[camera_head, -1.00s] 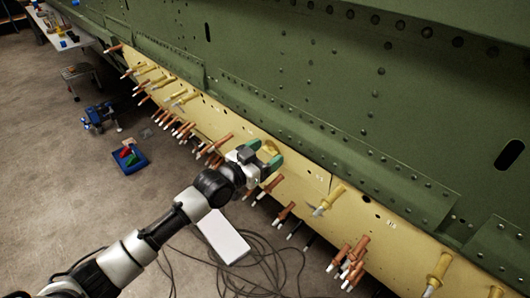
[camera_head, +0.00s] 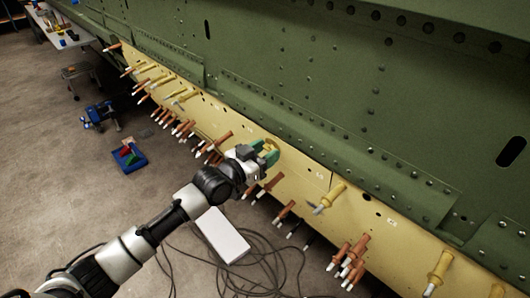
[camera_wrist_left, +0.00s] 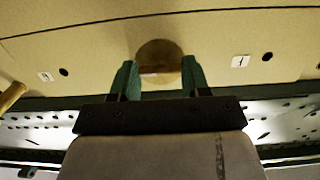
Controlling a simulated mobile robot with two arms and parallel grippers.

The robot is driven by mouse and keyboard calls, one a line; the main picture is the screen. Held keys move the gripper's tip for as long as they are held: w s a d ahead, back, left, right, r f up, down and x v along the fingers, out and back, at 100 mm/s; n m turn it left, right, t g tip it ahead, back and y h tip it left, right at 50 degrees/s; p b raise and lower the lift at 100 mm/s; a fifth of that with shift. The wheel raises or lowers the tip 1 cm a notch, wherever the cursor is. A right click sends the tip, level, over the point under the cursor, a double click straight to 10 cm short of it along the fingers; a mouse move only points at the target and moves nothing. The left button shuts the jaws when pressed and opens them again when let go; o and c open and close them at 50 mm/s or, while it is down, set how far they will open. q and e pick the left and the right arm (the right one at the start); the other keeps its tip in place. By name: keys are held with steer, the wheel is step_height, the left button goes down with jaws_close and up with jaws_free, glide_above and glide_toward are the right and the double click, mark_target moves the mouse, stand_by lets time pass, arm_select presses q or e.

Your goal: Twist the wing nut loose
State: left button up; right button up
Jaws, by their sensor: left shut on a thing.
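My left gripper (camera_head: 264,152) has green fingers and is at the yellow skin strip, shut on a yellow fastener, the wing nut (camera_head: 271,146), which the fingers partly hide. In the left wrist view the gripper (camera_wrist_left: 160,78) points at the strip, with a round gold-brown piece (camera_wrist_left: 159,54) between its two fingers. The wings of the nut cannot be made out. My right gripper is not in view.
Other yellow fasteners (camera_head: 329,198) and several copper-coloured ones (camera_head: 349,257) stick out of the yellow strip (camera_head: 300,178). The green fuselage (camera_head: 300,80) rises above. A white box (camera_head: 221,236), cables and a blue bin (camera_head: 128,160) lie on the floor.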

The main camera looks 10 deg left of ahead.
arm_select(q)
steer(key=o, duration=0.9)
steer(key=b+v, duration=0.1)
steer(key=v, duration=0.9)
steer(key=shift+s+a+b, duration=0.25)
steer(key=shift+s+b, duration=0.1)
steer(key=shift+b, duration=0.05)
steer(key=s+a+f+n+g+y, duration=0.15)
steer(key=a+f+y, duration=0.25)
steer(key=f, duration=1)
steer(key=s+a+f+n+g+y, duration=0.1)
steer(key=a+f+n+g+y, duration=0.2)
steer(key=f, duration=1.2)
steer(key=s+a+f+g+y, duration=0.2)
steer(key=s+a+f+g, duration=0.1)
steer(key=s+f, duration=1.15)
steer(key=s+d+f+g, duration=0.1)
steer(key=s+f, duration=0.3)
steer(key=s, duration=0.5)
steer(key=s+d+f+g, duration=0.2)
steer(key=s+f, duration=0.3)
steer(key=s, duration=0.4)
steer(key=s+d+f+g+y, duration=0.1)
steer(key=s+d+f+g, duration=0.1)
steer(key=s+f, duration=0.3)
steer(key=shift+s+d+f+g, duration=0.1)
steer(key=shift+s+g, duration=0.65)
steer(key=shift+s, duration=1.4)
